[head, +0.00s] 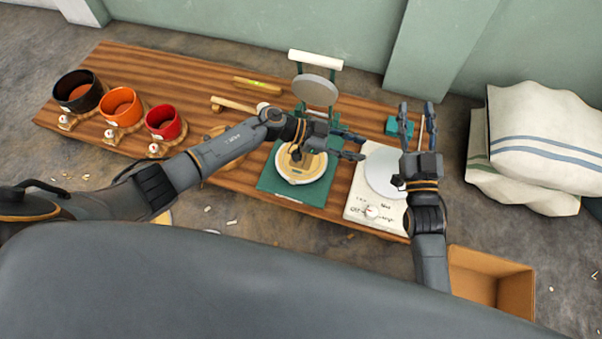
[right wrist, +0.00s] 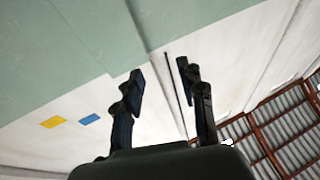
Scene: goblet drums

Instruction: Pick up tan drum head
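A round tan and cream piece (head: 291,174), which looks like the tan drum head, sits on a green square base (head: 272,186) in the head view. My left gripper (head: 360,146) reaches over its far right part, fingers pointing right and spread apart with nothing visible between them. My left arm and gripper hide part of the round piece. Another tan round shape (head: 213,177) is mostly hidden under my left forearm; I cannot tell what it is. My right gripper (head: 416,108) is raised, open and empty; its spread fingers also show in the right wrist view (right wrist: 161,72).
A white scale (head: 361,207) with a grey plate stands right of the base. A grey disc (head: 316,90) stands behind it. Black (head: 77,91), orange (head: 121,107) and red (head: 164,122) pots line the left of the wooden table. Sacks (head: 545,140) and an open box (head: 490,277) are right.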

